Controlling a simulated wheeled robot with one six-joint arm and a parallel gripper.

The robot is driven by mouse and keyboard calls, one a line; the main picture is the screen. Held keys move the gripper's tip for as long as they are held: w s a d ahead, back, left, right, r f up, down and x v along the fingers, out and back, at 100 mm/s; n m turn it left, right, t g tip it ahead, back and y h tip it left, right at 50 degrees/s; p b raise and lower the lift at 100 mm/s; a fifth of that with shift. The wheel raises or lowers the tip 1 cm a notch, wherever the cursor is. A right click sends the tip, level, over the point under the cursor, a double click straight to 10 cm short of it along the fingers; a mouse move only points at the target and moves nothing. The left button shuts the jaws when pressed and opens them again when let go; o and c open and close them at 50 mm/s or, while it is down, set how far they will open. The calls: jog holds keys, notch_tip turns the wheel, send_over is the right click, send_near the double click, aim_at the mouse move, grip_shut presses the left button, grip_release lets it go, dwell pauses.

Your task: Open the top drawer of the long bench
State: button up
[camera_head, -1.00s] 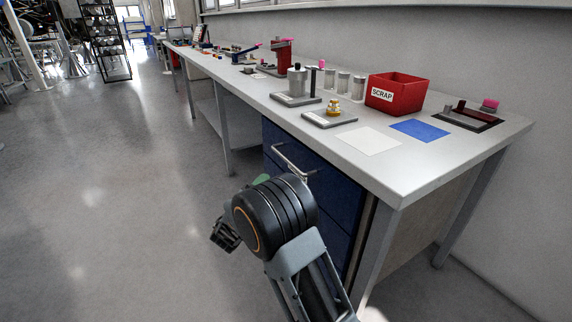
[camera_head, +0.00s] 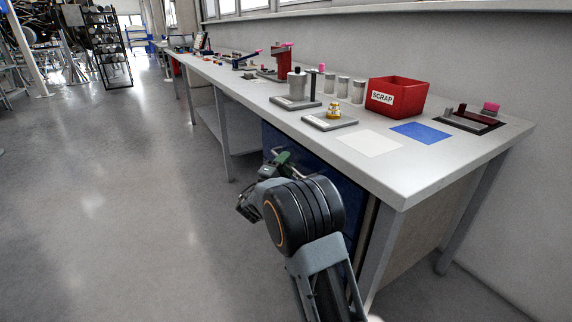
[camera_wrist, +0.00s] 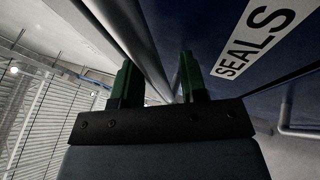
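The long bench (camera_head: 400,178) runs along the wall, with a blue drawer unit (camera_head: 318,172) under its near part. The drawer front looks flush, though my arm hides much of it. In the wrist view a blue drawer front (camera_wrist: 215,25) bears a SEALS label (camera_wrist: 262,35). A metal bar handle (camera_wrist: 135,40) runs down between the green fingers of my gripper (camera_wrist: 158,82). The fingers are apart, and I see no clear grip on the bar. In the head view my gripper (camera_head: 280,160) is at the top drawer's handle (camera_head: 290,176), which is partly hidden.
On the bench top stand a red SCRAP bin (camera_head: 397,97), a blue mat (camera_head: 420,132), a white sheet (camera_head: 369,142) and several fixtures. Another handle (camera_wrist: 287,122) shows at the right in the wrist view. The floor (camera_head: 110,220) left of the bench is clear.

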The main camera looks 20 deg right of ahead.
grip_shut()
dwell(0.5)
